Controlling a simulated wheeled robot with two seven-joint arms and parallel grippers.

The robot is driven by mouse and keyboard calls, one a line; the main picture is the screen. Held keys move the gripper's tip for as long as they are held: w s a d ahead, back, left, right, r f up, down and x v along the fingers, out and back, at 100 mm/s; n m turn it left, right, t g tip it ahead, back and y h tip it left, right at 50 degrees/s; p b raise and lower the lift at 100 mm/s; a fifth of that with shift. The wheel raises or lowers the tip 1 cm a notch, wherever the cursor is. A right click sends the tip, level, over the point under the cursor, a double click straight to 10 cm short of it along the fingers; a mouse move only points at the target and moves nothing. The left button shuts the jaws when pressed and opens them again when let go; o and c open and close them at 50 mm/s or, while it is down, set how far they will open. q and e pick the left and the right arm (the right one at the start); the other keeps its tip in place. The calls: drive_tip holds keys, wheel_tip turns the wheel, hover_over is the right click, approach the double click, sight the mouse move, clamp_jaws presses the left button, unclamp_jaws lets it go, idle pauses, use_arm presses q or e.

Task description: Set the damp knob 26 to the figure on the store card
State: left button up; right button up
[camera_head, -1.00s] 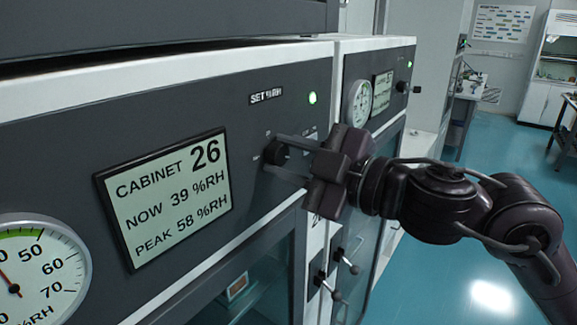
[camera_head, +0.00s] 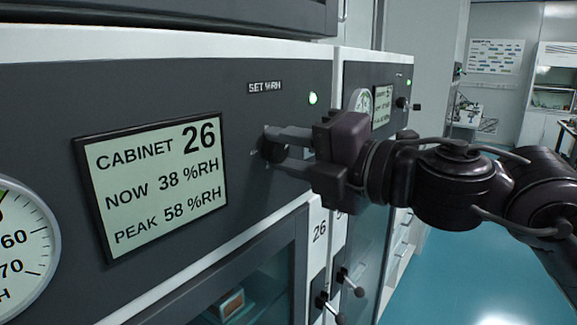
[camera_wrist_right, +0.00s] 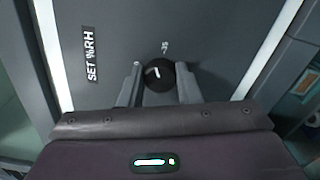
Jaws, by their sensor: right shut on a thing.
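The black damp knob (camera_head: 274,149) sits on the dark front panel of cabinet 26, below the "SET %RH" label (camera_head: 265,87). In the right wrist view the round knob (camera_wrist_right: 158,76) shows a white pointer mark, with a partly legible figure on the panel beyond it. My right gripper (camera_head: 276,150) has its two fingers on either side of the knob and is shut on it. The display (camera_head: 152,178) reads cabinet 26, now 38 %RH, peak 58 %RH. No store card can be made out. My left gripper is not in view.
A round gauge (camera_head: 22,245) is at the lower left. A green lamp (camera_head: 312,98) glows right of the label. A neighbouring cabinet with its own display (camera_head: 382,105) stands to the right. Door handles (camera_head: 328,306) stick out below. Blue floor (camera_head: 470,275) is open at the lower right.

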drive_tip(key=n+b, duration=0.4)
drive_tip(key=n, duration=0.2)
drive_tip(key=shift+f, duration=0.15)
drive_tip(key=n+b, duration=0.1)
drive_tip(key=n, duration=0.2)
drive_tip(key=shift+n+b, duration=0.95)
drive_tip(key=shift+n, duration=0.75)
drive_tip(key=o, duration=1)
drive_tip(key=shift+c, duration=0.2)
drive_tip(key=shift+s, duration=0.1)
